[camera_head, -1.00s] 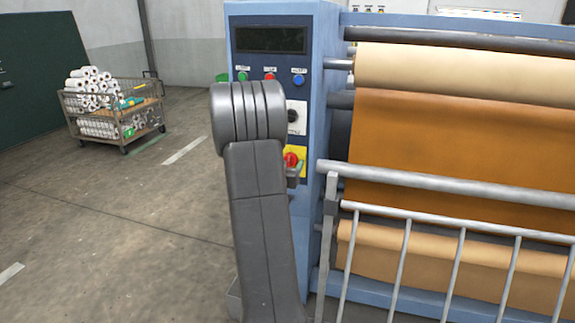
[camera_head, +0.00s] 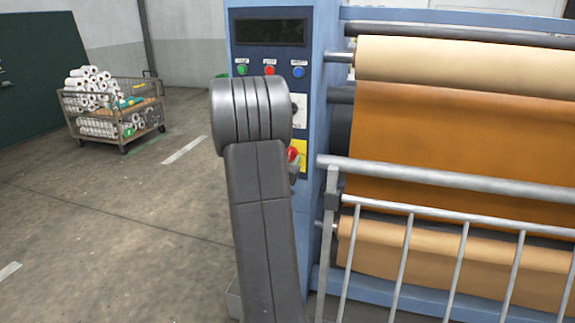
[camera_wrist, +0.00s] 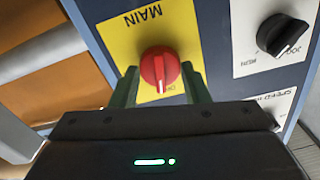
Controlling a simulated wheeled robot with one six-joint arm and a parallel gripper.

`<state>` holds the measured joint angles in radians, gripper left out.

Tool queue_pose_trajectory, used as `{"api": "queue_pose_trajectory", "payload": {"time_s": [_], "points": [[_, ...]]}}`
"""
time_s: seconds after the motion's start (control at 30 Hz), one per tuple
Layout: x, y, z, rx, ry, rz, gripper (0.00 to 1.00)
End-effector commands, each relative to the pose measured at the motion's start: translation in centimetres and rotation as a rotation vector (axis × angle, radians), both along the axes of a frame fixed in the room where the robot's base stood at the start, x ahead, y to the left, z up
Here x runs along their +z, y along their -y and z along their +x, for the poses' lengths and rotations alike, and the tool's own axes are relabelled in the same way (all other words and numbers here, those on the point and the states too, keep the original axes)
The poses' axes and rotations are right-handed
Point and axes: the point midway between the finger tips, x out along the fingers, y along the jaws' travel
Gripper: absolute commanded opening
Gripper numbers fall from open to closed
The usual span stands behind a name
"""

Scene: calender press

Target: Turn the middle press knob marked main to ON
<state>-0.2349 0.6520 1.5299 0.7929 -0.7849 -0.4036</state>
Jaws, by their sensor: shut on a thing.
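The red main knob (camera_wrist: 160,68) sits on a yellow plate marked MAIN in the wrist view. Its white line points toward the gripper side of the plate, near lettering that seems to read OFF. My gripper (camera_wrist: 161,84) is shut on this knob, one greenish finger on each side. In the head view, a little of the red knob (camera_head: 292,154) shows on its yellow plate, past the edge of my arm. The arm hides most of the gripper there.
A black selector (camera_wrist: 282,35) on a white plate is beside the main knob. A display and several coloured buttons (camera_head: 269,70) are above on the blue press cabinet. A grey guard rail (camera_head: 460,185) crosses the rollers at right. A cart (camera_head: 115,110) stands far left.

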Motion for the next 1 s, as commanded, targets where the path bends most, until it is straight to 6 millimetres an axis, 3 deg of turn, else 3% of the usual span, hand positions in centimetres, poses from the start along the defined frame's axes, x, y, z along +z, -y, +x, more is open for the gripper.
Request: {"api": "queue_pose_trajectory", "payload": {"time_s": [1.0], "points": [[-0.42,0.07,-0.03,0.000,0.279,0.921,0.19]]}}
